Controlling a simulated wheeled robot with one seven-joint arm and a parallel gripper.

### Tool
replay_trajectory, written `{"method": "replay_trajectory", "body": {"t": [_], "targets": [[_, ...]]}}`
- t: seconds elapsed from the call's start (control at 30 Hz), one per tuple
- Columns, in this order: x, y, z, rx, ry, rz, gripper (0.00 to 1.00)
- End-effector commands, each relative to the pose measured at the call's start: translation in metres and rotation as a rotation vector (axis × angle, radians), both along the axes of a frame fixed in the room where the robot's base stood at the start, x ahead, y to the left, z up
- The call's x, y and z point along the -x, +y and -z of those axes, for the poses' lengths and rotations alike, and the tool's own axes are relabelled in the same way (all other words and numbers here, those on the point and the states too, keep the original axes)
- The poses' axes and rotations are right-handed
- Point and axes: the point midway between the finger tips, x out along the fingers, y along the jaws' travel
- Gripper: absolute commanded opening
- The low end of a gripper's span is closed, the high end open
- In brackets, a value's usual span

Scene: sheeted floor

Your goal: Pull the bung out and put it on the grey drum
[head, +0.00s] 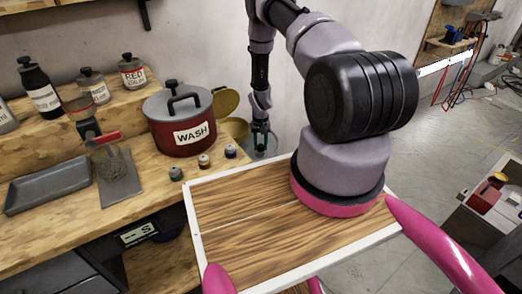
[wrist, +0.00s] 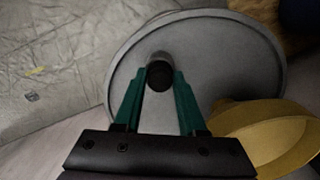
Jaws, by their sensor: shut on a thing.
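My gripper (head: 262,148) reaches down behind the wooden tray top in the head view. In the wrist view its two green fingers (wrist: 159,80) are shut on a small dark round bung (wrist: 159,74). The bung is in front of the broad round grey top of the grey drum (wrist: 215,60), left of its middle. I cannot tell whether the bung touches that top. In the head view the drum (head: 272,144) shows only as a small grey part by the fingertips, and the bung is too small to make out.
A yellow rounded thing (wrist: 265,125) is beside the drum, and yellow shapes (head: 236,128) show left of my gripper in the head view. A red WASH pot (head: 180,133), several bottles and small jars stand on the wooden bench (head: 60,225). Open floor (head: 440,140) lies to the right.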

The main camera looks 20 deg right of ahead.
Motion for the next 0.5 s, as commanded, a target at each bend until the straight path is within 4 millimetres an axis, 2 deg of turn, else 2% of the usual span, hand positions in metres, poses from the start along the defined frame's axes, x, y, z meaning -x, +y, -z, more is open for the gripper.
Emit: {"method": "replay_trajectory", "body": {"t": [0.5], "targets": [[-0.001, 0.0, -0.016, 0.0, -0.001, 0.0, 0.0]]}}
